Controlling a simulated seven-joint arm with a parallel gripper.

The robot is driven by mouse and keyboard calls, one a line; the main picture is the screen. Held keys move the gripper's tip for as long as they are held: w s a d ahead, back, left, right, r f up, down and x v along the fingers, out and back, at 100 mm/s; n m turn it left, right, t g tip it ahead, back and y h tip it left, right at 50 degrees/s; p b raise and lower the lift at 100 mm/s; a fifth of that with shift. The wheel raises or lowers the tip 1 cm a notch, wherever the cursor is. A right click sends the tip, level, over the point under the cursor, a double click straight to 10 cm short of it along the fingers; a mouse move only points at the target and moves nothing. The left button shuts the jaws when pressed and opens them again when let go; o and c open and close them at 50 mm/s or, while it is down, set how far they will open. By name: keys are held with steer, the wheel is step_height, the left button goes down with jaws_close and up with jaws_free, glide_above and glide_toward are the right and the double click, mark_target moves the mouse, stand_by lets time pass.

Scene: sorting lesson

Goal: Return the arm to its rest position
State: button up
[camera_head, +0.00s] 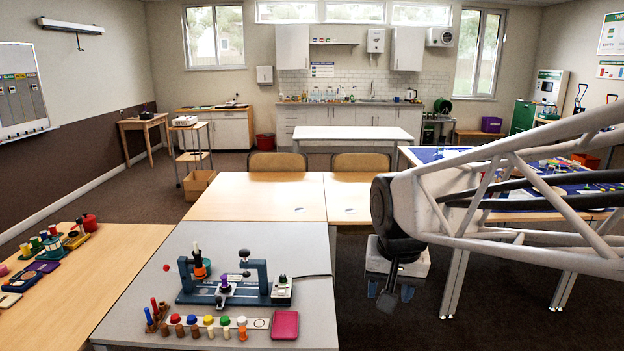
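My arm reaches in from the right edge, with a white lattice link and a dark wrist joint. My gripper (390,291) hangs below the wrist, pointing down, right of the grey workbench (250,240) and above the dark floor. Its two blue fingertips stand apart, so it looks open. A dark part of my arm covers some of the gap between them. I see nothing held there.
A dark blue fixture (228,298) stands on the grey workbench, with a row of coloured pegs (208,321) and a magenta tray (285,325) in front. A wooden table (110,290) with small items adjoins at left. A blue-topped table (430,154) stands behind my arm.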

steer(key=s+d+f+n, duration=0.1)
steer(key=s+d, duration=0.1)
steer(key=s, duration=0.5)
steer(key=s+d+f, duration=0.2)
steer(key=s+d, duration=0.1)
steer(key=s, duration=0.4)
steer(key=shift+s+n, duration=0.15)
steer(key=shift+n, duration=0.25)
